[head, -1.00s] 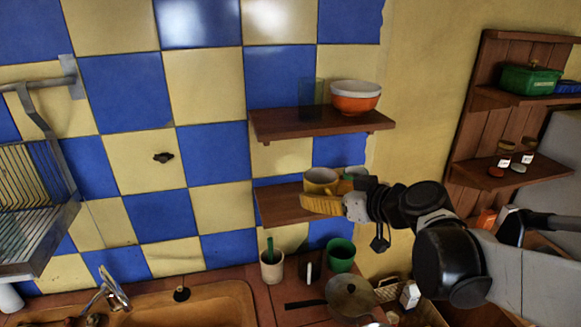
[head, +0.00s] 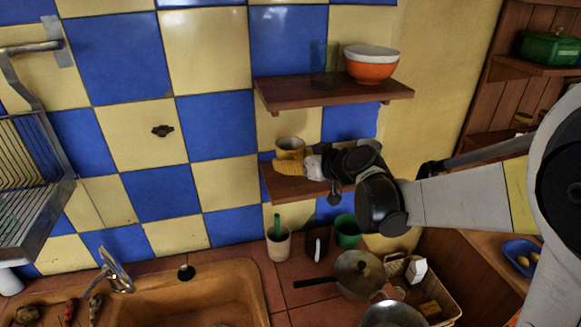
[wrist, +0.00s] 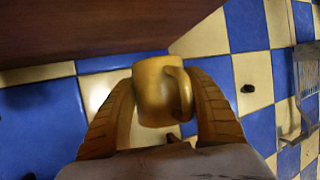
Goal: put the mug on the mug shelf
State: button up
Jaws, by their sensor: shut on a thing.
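The yellow mug (head: 290,146) is between the yellow fingers of my gripper (head: 290,167), which is shut on it. In the wrist view the mug (wrist: 154,92) sits between both fingers, its handle toward the right. In the head view the mug appears upright, in front of the lower wall shelf (head: 285,188), near its left end and below the upper shelf (head: 335,93). I cannot tell whether it touches the lower shelf. My gripper and arm hide the right part of that shelf.
An orange bowl (head: 371,65) and a clear glass (head: 323,62) stand on the upper shelf. Below, the counter holds a white cup (head: 278,243), a green cup (head: 347,232) and a pan (head: 357,274). The sink (head: 215,292) and a dish rack (head: 40,200) are left.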

jog(key=shift+f+b, duration=0.4)
jog(key=shift+f, duration=1.5)
jog(key=shift+f, duration=0.1)
jog(key=o, duration=1.3)
jog(key=shift+o, duration=0.2)
